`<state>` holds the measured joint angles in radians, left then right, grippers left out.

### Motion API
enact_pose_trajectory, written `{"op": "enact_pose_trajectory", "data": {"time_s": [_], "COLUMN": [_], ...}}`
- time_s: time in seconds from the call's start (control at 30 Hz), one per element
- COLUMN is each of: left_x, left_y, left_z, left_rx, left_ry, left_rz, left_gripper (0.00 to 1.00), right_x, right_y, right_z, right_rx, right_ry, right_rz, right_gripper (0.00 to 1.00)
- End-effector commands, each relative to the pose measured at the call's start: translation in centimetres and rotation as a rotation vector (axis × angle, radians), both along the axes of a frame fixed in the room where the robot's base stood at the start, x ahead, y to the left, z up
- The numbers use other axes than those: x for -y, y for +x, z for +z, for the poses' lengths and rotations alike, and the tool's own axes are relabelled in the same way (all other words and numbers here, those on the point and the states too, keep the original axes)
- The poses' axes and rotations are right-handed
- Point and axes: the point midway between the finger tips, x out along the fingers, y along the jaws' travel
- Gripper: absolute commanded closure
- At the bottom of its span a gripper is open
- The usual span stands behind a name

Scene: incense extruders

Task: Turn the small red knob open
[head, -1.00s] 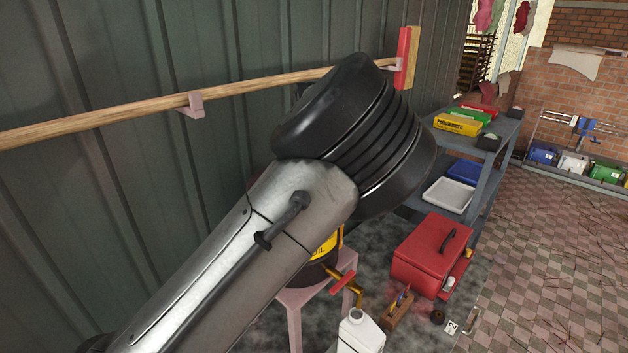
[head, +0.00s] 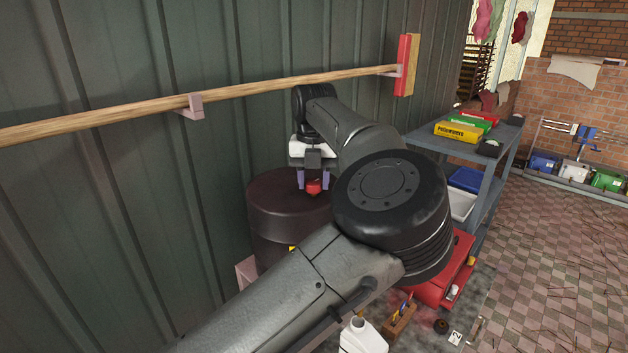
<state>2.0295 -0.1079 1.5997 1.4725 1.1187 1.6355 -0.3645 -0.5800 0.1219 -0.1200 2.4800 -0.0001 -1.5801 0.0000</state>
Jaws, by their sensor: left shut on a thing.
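A small red knob (head: 314,187) sits on top of a dark brown drum (head: 276,222) by the corrugated wall. My left gripper (head: 313,179) points down at it, with one purple finger on each side of the knob, shut on it. My left arm comes in from the lower left and its big elbow joint hides the drum's right side and lower part. How far the knob is turned cannot be told. My right gripper is out of view.
A wooden pole (head: 120,108) on wall brackets runs behind the arm. A red toolbox (head: 462,262), partly hidden, and a white jug (head: 362,336) are on the floor. A grey shelf table (head: 508,135) with boxes stands at right. The tiled floor at right is largely open.

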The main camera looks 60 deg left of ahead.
Motion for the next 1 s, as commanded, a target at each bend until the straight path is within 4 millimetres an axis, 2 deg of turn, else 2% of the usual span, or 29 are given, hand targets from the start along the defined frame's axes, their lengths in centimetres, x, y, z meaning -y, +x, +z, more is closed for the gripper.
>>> {"op": "enact_pose_trajectory", "data": {"time_s": [0.2, 0.5, 1.0], "left_x": [0.01, -0.01, -0.01], "left_y": [-0.03, -0.08, -0.11], "left_z": [0.05, 0.07, 0.1], "left_rx": [-0.002, -0.001, 0.001], "left_ry": [0.001, 0.001, -0.001], "left_rz": [0.188, 0.378, 0.491], "left_gripper": [0.82, 0.82, 0.82], "right_x": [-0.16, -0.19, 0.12], "right_y": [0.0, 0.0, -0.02], "right_z": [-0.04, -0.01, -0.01], "right_rx": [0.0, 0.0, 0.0], "right_ry": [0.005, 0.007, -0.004], "right_rz": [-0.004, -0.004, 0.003], "right_gripper": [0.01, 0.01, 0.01]}}
